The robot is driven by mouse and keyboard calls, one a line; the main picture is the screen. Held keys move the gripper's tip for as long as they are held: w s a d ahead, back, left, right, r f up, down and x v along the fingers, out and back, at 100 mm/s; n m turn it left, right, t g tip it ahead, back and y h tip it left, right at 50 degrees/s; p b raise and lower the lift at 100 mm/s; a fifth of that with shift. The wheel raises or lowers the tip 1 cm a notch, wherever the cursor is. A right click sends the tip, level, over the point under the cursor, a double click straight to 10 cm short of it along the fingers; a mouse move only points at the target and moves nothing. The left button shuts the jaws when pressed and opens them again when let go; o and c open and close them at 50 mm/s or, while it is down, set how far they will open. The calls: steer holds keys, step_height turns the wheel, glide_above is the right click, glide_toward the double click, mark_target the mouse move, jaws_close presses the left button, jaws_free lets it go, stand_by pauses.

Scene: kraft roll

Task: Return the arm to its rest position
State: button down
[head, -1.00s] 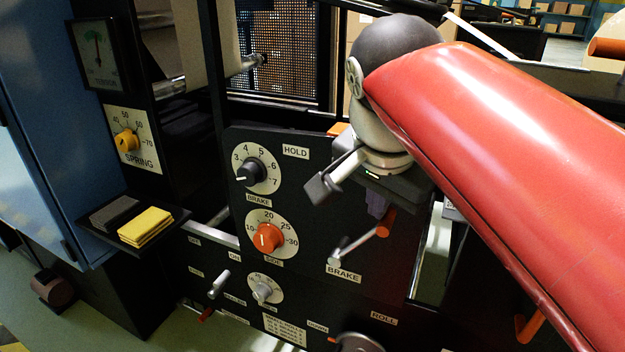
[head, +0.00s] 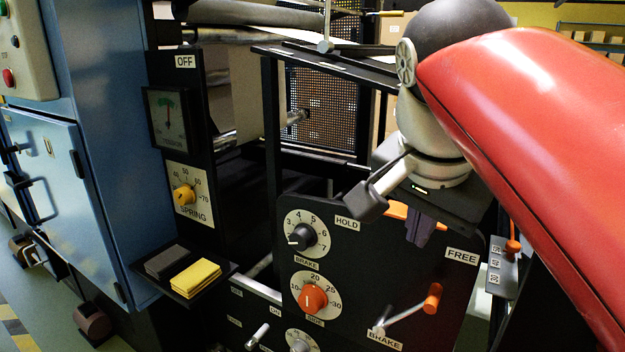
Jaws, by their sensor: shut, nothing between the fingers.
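My gripper (head: 418,232) hangs from my red arm (head: 530,130) on the right of the head view. Its dark fingers point down and are together, with nothing visible between them. It is in front of the upper part of the black control panel (head: 350,265), between the HOLD and FREE labels. An orange handle (head: 397,211) shows partly behind it; the rest is hidden. The orange-gripped brake crank (head: 432,298) is below the fingers, apart from them in the picture.
The panel carries a black brake dial (head: 302,237) and an orange side dial (head: 313,299). A shelf with a yellow pad (head: 195,278) juts out at left, beside a blue cabinet (head: 95,150). Rollers and a frame (head: 330,60) stand behind.

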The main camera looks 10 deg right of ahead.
steer(key=s+a+f+n+t+y+p, duration=0.1)
steer(key=f+n+p, duration=0.4)
steer(key=f+n, duration=0.5)
step_height(320, 180, down, 7)
steer(key=shift+s+a+r+y+p, duration=0.2)
steer(key=shift+s+a+y+p, duration=0.25)
steer(key=shift+s, duration=0.75)
steer(key=shift+d, duration=0.1)
